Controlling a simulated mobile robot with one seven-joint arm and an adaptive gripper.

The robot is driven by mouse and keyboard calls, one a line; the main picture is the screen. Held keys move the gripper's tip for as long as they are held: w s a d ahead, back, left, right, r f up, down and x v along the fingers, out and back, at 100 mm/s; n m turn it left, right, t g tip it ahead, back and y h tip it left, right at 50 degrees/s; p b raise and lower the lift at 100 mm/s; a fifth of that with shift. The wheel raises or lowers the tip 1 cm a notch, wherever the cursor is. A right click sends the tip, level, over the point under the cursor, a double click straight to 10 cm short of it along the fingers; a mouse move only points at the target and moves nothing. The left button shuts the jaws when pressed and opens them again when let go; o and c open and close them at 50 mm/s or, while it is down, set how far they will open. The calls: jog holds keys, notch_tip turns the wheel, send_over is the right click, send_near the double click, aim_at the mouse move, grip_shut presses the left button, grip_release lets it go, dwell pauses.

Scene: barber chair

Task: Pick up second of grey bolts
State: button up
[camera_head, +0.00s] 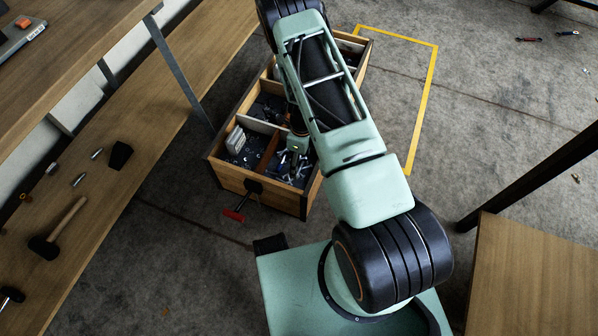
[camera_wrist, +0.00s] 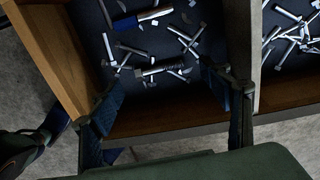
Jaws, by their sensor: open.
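Several grey bolts (camera_wrist: 188,42) lie loose in a dark-bottomed compartment of the wooden crate (camera_wrist: 60,55) in the wrist view. A thicker grey cylindrical piece (camera_wrist: 163,68) lies just beyond my fingertips. More grey bolts (camera_wrist: 292,38) lie in the compartment to the right, past a divider. My gripper (camera_wrist: 164,88) is open and empty, its two dark fingers spread over the near side of the first compartment. In the head view, bolts (camera_head: 290,168) show in the crate's near part, partly hidden by my arm.
A blue-handled tool (camera_wrist: 126,22) lies among the bolts. Wooden walls and dividers bound the compartments closely. In the head view, a red-handled tool (camera_head: 236,212) is at the crate's near side. A mallet (camera_head: 58,230) lies on the bench at left.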

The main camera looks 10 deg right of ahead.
aim_at(300, 169)
notch_tip(300, 169, down, 3)
jog(key=shift+a+r, duration=0.1)
jog(key=shift+c, duration=0.3)
jog(key=c, duration=1.2)
jog(key=shift+r, duration=0.15)
